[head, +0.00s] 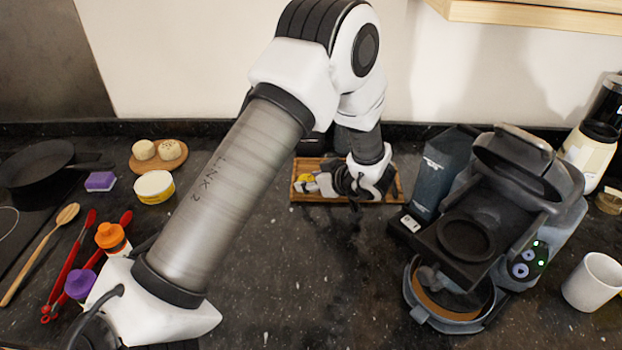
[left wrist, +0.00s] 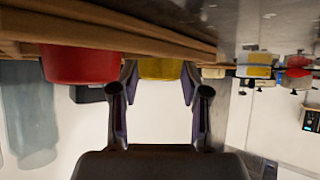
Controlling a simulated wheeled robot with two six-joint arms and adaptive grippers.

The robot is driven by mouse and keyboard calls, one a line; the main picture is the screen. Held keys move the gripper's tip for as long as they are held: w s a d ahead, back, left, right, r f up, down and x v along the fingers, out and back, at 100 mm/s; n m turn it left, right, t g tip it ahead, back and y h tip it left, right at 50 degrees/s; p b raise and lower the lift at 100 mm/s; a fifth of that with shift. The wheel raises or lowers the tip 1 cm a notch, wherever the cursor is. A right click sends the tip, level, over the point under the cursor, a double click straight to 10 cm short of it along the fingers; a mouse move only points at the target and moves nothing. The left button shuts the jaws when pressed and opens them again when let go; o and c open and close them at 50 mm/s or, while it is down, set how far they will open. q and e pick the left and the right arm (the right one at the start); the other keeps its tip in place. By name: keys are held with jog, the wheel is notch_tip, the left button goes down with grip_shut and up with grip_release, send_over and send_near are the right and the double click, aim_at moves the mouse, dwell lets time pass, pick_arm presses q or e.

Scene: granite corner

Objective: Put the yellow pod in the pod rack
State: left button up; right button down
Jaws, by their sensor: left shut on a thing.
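The yellow pod (left wrist: 160,69) is between the fingertips of my left gripper (left wrist: 159,78) in the left wrist view, which looks upside down. My left gripper is shut on it. In the head view a yellow patch (head: 305,178) shows at the tips of my left gripper (head: 322,184), over the left part of the wooden pod rack (head: 397,190). The rack's wooden edge (left wrist: 100,34) runs close by the pod in the wrist view. I cannot tell whether the pod is seated in a slot. My right gripper is not in view.
A red pod (left wrist: 82,65) is beside the yellow one. A coffee machine (head: 510,190) stands right of the rack, with a white mug (head: 592,283) beyond. A yellow-white tub (head: 154,188) and a board with buns (head: 160,152) are at left. The counter before the rack is clear.

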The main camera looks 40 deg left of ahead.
pick_arm(q)
jog(key=shift+s, duration=0.1)
jog(key=o, duration=0.8)
jog(key=shift+c, duration=0.2)
jog(key=shift+r, duration=0.15)
jog(key=w+v, duration=0.1)
jog(key=v, duration=1.1)
jog(key=shift+s, duration=0.45)
